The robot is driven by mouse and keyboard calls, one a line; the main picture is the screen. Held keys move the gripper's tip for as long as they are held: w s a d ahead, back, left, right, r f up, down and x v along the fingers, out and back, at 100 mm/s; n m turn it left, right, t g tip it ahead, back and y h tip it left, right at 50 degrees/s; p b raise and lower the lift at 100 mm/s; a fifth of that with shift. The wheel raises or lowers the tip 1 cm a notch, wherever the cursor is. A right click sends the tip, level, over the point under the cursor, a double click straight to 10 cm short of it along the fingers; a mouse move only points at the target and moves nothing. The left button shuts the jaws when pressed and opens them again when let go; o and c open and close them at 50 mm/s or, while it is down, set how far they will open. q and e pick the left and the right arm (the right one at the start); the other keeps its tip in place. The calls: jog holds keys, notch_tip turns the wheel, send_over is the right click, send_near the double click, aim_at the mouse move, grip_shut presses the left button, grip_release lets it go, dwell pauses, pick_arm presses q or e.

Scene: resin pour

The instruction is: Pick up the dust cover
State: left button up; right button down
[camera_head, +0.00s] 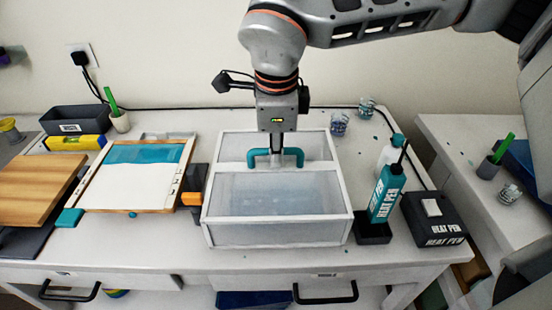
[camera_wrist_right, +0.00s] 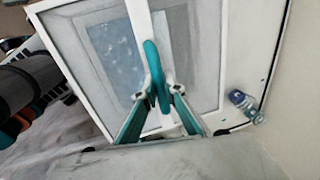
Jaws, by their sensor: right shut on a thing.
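The dust cover (camera_head: 278,234) is a clear box with white edges and a teal handle (camera_head: 256,158) on a white bar across its top. It stands upright on the middle of the white table, as far as I can see. My right gripper (camera_head: 277,160) comes down from above and is shut on the teal handle. In the right wrist view, the fingers (camera_wrist_right: 160,100) close around the handle (camera_wrist_right: 157,72), with the cover's white frame (camera_wrist_right: 143,30) behind. What lies under the cover is blurred through its panels. My left gripper is not in view.
A framed panel (camera_head: 130,185) and a wooden board (camera_head: 35,178) lie left. An orange-tipped tool (camera_head: 191,198) is close to the cover's left side.

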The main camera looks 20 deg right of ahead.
notch_tip(320, 180, up, 18)
jog(key=p, duration=0.2)
jog(key=shift+r, duration=0.15)
jog(key=shift+w, duration=0.1)
